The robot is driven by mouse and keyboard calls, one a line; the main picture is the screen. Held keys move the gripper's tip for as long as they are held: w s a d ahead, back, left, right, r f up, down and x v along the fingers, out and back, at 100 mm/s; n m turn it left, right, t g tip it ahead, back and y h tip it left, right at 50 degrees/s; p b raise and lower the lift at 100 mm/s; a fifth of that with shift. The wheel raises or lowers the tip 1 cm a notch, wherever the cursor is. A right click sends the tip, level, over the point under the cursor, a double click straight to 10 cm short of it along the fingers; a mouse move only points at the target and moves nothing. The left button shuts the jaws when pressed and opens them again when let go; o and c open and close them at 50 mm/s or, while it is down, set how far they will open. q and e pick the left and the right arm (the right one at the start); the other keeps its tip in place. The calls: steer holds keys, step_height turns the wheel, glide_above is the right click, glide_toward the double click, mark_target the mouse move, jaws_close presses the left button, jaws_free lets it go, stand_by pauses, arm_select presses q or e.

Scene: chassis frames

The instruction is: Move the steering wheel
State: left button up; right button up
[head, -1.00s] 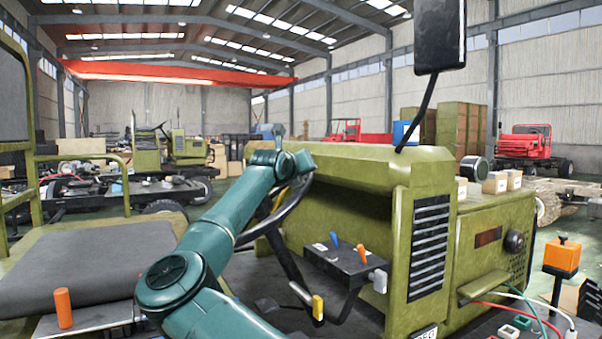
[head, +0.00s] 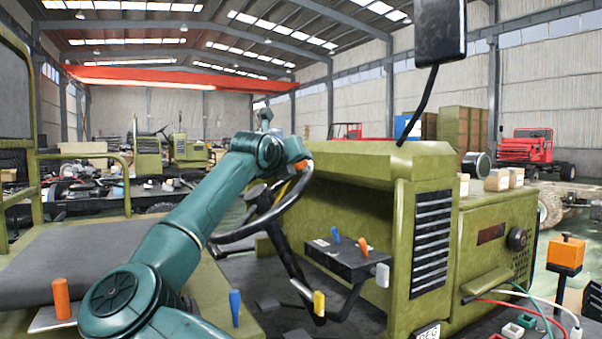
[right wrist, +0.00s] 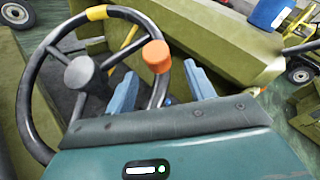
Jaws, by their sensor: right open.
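The dark steering wheel (head: 268,218) stands tilted on its column in the green vehicle, partly hidden by my teal right arm in the head view. In the right wrist view its rim (right wrist: 32,95) has a yellow band at the top, a grey hub and an orange knob (right wrist: 157,57). My right gripper (right wrist: 160,88) is open, its two blue fingers apart on either side of the knob and a piece of rim. I cannot tell whether they touch. In the head view the fingers are mostly hidden behind the wrist. My left gripper is out of view.
A black control box (head: 345,258) with blue and orange levers is right of the wheel. A dark seat (head: 85,262) lies left, with an orange-handled lever (head: 61,299) and a blue lever (head: 235,308) near it. The green hood (head: 380,160) rises behind the wheel.

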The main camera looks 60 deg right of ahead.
arm_select(q)
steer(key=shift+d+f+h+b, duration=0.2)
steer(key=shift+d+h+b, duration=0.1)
steer(key=shift+b, duration=0.3)
arm_select(e)
steer(key=v, duration=0.5)
steer(key=shift+s+a+r, duration=0.1)
steer(key=shift+a, duration=0.2)
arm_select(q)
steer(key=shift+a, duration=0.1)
